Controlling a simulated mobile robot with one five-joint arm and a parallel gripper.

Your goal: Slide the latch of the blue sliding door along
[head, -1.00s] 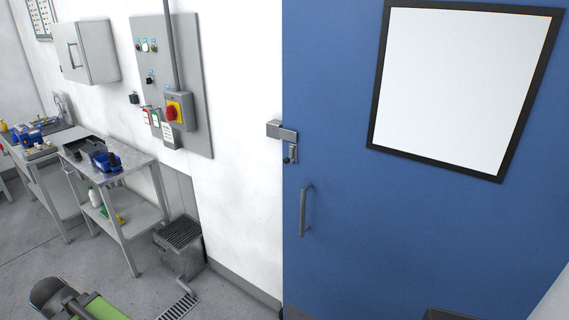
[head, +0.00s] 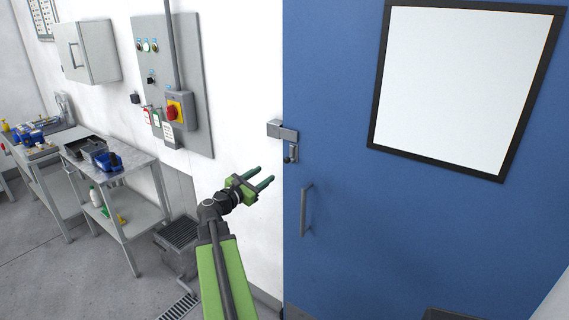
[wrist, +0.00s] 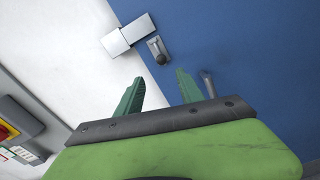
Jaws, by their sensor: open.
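The blue sliding door (head: 420,235) fills the right half of the head view, with a white framed window in it. Its grey latch (head: 283,130) sits at the door's left edge, reaching over the white wall, with a small knob (head: 291,154) hanging under it. My green gripper (head: 258,185) is below and left of the latch, apart from it, open and empty. In the wrist view the latch (wrist: 127,35) and its dark-tipped knob (wrist: 158,52) lie beyond the open fingers (wrist: 157,90), touching neither.
A grey bar handle (head: 305,211) is on the door below the latch. A grey electrical panel (head: 172,85) with a red switch is on the wall to the left. A metal table (head: 140,165) with blue trays and a floor box (head: 175,240) stand left of my arm.

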